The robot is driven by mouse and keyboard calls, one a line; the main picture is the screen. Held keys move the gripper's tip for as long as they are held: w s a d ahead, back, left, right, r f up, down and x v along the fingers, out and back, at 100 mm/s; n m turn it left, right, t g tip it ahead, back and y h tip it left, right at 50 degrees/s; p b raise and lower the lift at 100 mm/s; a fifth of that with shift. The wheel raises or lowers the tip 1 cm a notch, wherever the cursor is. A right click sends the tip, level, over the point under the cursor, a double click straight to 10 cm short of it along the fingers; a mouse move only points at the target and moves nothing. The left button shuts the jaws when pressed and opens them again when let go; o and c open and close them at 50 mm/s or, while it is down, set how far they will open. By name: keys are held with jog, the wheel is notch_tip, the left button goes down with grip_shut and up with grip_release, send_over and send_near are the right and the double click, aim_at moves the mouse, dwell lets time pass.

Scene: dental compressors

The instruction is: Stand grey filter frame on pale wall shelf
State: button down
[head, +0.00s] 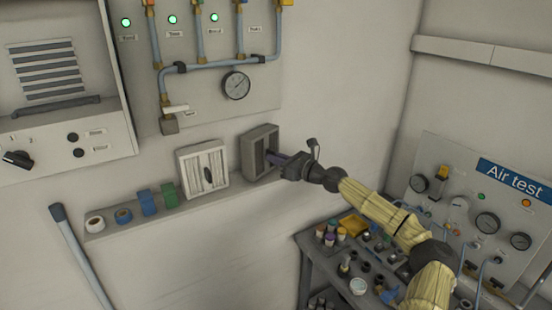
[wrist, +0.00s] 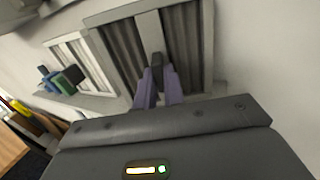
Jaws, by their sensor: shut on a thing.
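The grey filter frame (head: 261,151) is at the right end of the pale wall shelf (head: 225,197) in the head view, upright beside a white pleated filter. My gripper (head: 277,158) reaches it from the right, with its fingers at the frame's front. In the wrist view my gripper (wrist: 158,85) is shut on the central bar of the grey filter frame (wrist: 204,40), with dark pleats on both sides. The frame's lower edge is at the level of the shelf; whether it touches the shelf cannot be told.
The white filter (head: 204,170) stands close left of the grey frame. A pressure gauge (head: 236,86) and pipes are above. A cluttered cart (head: 312,243) is below right.

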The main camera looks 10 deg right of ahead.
jog(key=shift+w+f+p, duration=0.2)
jog(key=shift+f+p, duration=0.1)
jog(key=shift+p, duration=0.15)
jog(key=shift+f, duration=0.15)
jog(key=c, duration=1.5)
grip_release()
jog(key=shift+f, duration=0.1)
jog(key=b+v, duration=0.5)
jog(key=v, duration=0.7)
